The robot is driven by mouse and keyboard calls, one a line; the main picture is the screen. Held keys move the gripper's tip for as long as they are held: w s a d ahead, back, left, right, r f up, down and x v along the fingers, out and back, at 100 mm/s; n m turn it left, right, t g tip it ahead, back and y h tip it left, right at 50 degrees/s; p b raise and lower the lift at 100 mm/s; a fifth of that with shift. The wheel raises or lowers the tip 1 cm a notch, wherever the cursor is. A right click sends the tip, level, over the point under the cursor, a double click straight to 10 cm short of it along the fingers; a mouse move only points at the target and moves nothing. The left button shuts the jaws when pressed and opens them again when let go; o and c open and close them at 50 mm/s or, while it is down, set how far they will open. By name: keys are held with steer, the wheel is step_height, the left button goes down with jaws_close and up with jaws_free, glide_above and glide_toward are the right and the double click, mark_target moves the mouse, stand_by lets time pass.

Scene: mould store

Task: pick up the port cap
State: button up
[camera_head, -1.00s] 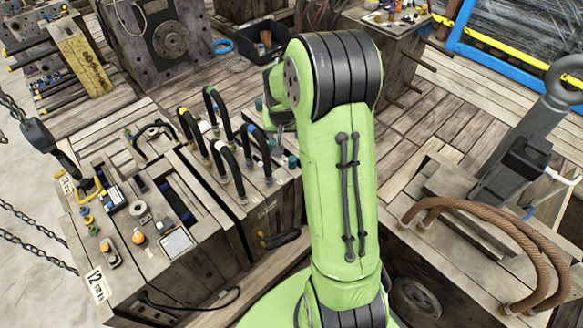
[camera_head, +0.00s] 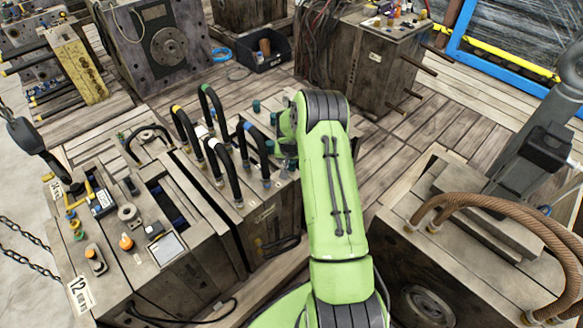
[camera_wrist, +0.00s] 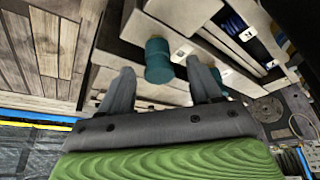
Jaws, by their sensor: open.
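The port cap appears as a teal ribbed cylinder (camera_wrist: 158,62) in the wrist view, standing out from a pale block face. My gripper (camera_wrist: 162,80) is open, with one grey finger on each side of the cap's lower part in the picture. I cannot tell whether the fingertips are level with it or short of it. A second teal piece (camera_wrist: 183,52) shows just right of the cap. In the head view, teal caps stand on the mould top, one at its far corner (camera_head: 256,106). There my gripper is mostly hidden by my green arm.
Black looped hoses (camera_head: 215,150) rise from the mould top close left of my arm. A mould block with brown hoses (camera_head: 490,215) stands at the right. A black bin (camera_head: 262,55) lies at the back. Open plank floor (camera_head: 425,125) shows behind my arm.

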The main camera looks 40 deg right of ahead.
steer(key=shift+w+d+f, duration=0.2)
steer(key=shift+f, duration=0.45)
steer(key=shift+c, duration=0.5)
jaws_close()
step_height(320, 180, up, 10)
steer(key=p, duration=0.3)
steer(key=shift+r, duration=0.1)
